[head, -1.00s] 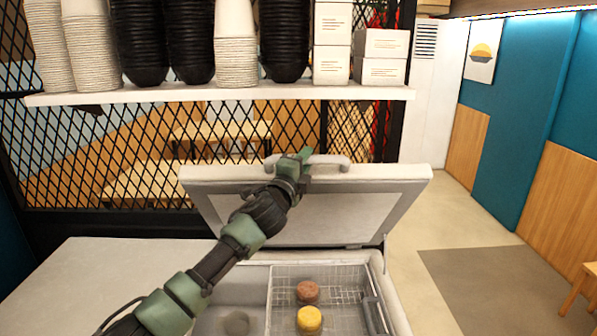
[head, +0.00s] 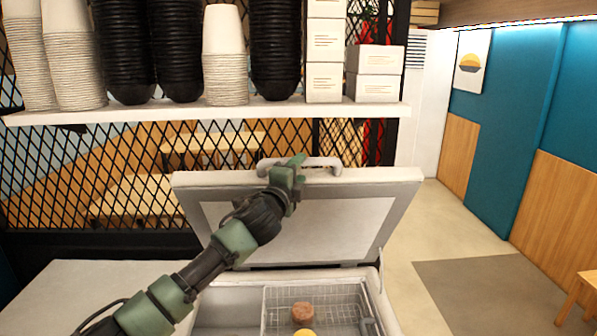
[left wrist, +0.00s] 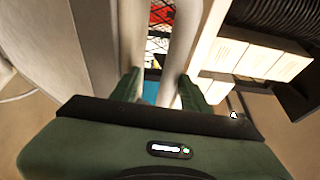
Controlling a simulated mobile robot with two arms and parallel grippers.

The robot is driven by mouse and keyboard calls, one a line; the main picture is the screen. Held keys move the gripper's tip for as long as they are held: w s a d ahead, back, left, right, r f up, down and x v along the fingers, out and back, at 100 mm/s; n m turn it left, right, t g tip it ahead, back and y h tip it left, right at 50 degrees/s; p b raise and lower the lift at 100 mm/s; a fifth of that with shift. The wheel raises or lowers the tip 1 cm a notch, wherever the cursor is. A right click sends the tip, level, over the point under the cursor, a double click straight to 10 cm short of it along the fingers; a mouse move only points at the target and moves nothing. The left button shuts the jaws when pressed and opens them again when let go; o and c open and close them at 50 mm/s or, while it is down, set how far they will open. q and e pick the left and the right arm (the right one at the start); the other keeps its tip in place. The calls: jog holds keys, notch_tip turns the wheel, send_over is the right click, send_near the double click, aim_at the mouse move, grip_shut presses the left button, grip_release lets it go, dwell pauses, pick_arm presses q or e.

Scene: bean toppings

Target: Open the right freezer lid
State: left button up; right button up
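The right freezer lid (head: 335,225) stands raised and tilted back in the head view, with its pale inner panel facing me. Its curved handle (head: 325,163) is on the top edge. My left gripper (head: 296,165) is at the handle's left part. In the left wrist view, the fingers of my left gripper (left wrist: 160,92) are spread, with the pale handle bar (left wrist: 184,50) between them, close to the right finger. A gap shows between the bar and the left finger. My right gripper is not in view.
Below the lid, the open freezer shows a wire basket (head: 340,300) with a brown item (head: 303,312) and a yellow item (head: 304,332). A shelf (head: 215,110) with stacked cups, bowls and boxes is above and behind. Open floor lies to the right.

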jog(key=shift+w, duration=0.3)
pick_arm(q)
jog(key=shift+s, duration=0.15)
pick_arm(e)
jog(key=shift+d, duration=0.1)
pick_arm(q)
jog(key=b+v, duration=0.3)
jog(key=v, duration=0.4)
jog(key=shift+s, duration=0.2)
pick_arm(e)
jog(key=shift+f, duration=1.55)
pick_arm(q)
jog(key=shift+a, duration=0.2)
